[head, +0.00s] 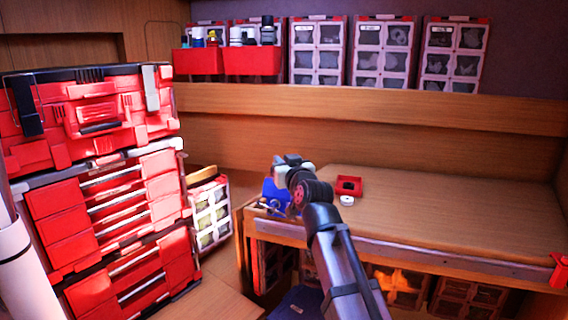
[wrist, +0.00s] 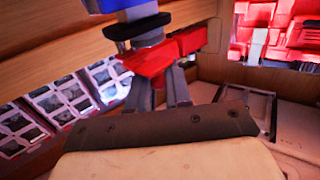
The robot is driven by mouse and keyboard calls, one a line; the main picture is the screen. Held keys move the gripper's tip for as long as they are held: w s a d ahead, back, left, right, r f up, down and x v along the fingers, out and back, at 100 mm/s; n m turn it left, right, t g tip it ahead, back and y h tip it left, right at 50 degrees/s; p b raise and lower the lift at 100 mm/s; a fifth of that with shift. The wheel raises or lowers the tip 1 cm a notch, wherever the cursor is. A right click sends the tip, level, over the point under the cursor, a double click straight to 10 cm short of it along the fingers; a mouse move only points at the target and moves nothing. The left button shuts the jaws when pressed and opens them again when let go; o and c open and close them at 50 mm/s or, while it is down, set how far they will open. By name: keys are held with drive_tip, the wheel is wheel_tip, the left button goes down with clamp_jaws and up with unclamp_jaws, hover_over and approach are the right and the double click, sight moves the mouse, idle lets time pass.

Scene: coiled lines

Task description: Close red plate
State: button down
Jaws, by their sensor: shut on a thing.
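In the wrist view, my gripper (wrist: 158,90) has its two grey fingers closed on a red part (wrist: 150,62), which I take to be the red plate. The red part sits below a grey cylinder with a black disc (wrist: 138,32). A blue body (wrist: 112,4) shows at the top edge, and a red block (wrist: 205,40) lies just right of the cylinder. In the head view, my arm reaches to the left end of the wooden table, beside a blue device (head: 275,194). My wrist hides the fingertips and the held part there.
A small red tray (head: 349,181) and a white ring (head: 347,200) lie on the table (head: 440,210) right of my wrist. A red tool chest (head: 100,190) stands left. A shelf (head: 380,102) with bins runs along the back.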

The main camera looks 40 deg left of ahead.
drive_tip(key=c, duration=1.1)
unclamp_jaws()
drive_tip(key=shift+c, duration=0.2)
drive_tip(key=shift+d, duration=0.1)
drive_tip(key=v, duration=1.3)
drive_tip(key=shift+s+d, duration=0.2)
drive_tip(key=shift+s, duration=0.1)
